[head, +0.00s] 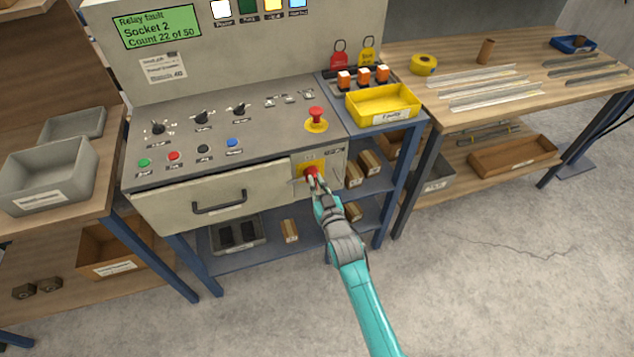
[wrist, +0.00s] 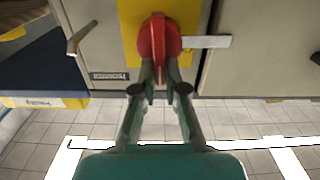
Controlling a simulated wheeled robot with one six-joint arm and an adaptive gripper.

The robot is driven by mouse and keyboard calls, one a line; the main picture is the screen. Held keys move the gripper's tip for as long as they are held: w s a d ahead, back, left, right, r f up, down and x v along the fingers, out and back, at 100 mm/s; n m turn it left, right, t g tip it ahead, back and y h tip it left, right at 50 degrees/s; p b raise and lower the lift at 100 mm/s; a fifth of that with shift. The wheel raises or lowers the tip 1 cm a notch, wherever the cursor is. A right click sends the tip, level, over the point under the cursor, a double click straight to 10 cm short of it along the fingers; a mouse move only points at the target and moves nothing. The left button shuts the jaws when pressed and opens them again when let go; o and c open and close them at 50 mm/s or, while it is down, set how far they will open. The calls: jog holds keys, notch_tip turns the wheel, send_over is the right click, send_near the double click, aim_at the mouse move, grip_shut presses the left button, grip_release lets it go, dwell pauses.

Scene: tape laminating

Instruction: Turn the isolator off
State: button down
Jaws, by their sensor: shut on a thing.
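The isolator is a red rotary handle (head: 311,173) on a yellow plate (head: 303,166), on the cabinet's front panel right of the drawer. In the wrist view the red handle (wrist: 152,40) stands before the yellow plate (wrist: 187,12), with its raised grip bar upright in the picture. A pale flat tab (wrist: 208,41) sticks out to the right of it. My gripper (head: 314,183) reaches up to the handle from below in the head view. In the wrist view its fingers (wrist: 160,72) are shut on the handle's lower part, one on each side of the grip bar.
A drawer with a dark pull (head: 219,204) is left of the isolator. A red mushroom button (head: 316,115) sits on the console above. A yellow tray (head: 383,103) is at the right. Open floor (head: 480,270) lies at the right.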

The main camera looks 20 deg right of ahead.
jog(key=n, duration=0.4)
jog(key=a+n, duration=0.1)
jog(key=n, duration=0.3)
jog(key=f+n, duration=0.1)
jog(key=n, duration=0.3)
jog(key=shift+a+f+n, duration=0.1)
jog(key=shift+a+n, duration=0.3)
jog(key=shift+a+f+n, duration=0.1)
jog(key=shift+f+n, duration=0.1)
jog(key=shift+n, duration=0.9)
jog(key=shift+f+n, duration=0.2)
jog(key=shift+n, duration=0.9)
jog(key=c, duration=1.2)
grip_release()
